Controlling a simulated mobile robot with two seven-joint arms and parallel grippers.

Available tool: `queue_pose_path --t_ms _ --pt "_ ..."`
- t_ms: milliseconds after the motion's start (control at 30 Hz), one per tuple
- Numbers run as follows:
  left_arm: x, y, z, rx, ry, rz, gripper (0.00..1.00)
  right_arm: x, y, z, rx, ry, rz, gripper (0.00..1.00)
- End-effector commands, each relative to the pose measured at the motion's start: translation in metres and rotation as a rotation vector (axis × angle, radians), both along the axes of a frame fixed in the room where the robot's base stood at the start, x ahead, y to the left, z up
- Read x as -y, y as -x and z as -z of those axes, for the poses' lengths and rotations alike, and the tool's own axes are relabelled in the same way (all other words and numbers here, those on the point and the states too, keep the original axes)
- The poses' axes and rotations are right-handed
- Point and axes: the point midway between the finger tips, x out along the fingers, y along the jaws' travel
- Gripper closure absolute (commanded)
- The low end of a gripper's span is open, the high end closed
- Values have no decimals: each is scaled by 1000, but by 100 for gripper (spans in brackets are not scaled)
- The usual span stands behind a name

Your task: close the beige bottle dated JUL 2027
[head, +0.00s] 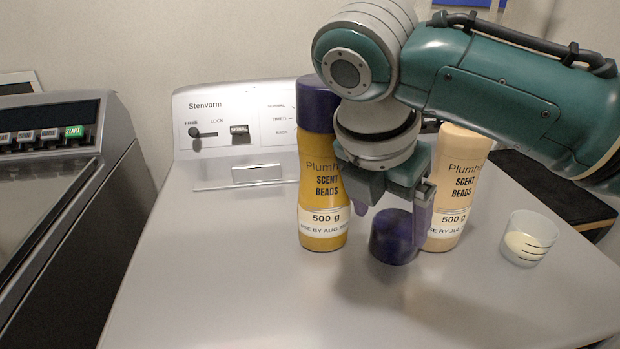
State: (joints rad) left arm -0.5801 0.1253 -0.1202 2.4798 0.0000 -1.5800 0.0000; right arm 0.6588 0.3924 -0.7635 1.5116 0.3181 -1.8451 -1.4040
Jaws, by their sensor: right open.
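The beige bottle (455,197) stands upright on the washer lid, right of centre. Its label reads 500 g and "USE BY JUL", with the rest cut off. Its mouth is partly hidden by my right arm, and no cap shows on it. A purple cap (391,240) sits on the lid to the left of the beige bottle. My right gripper (393,212) points down, open, just above the cap, with one finger on each side of it in the picture; I cannot tell whether they touch it. My left gripper is not in view.
A yellow bottle (322,190) with a purple cap on, labelled "USE BY AUG", stands left of the gripper. A clear measuring cup (528,240) with pale contents stands at the right. The washer lid (220,270) is clear at the front and left.

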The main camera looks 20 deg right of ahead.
Motion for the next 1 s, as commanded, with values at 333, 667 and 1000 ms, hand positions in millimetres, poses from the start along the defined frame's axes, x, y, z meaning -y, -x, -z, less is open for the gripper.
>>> queue_pose_path --t_ms 333,667,1000 --pt "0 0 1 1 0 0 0 14 -5 5 -2 2 3 12" --pt "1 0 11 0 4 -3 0 28 -12 46 -1 0 0 12" --pt "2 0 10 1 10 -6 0 28 -12 46 0 0 0 12"
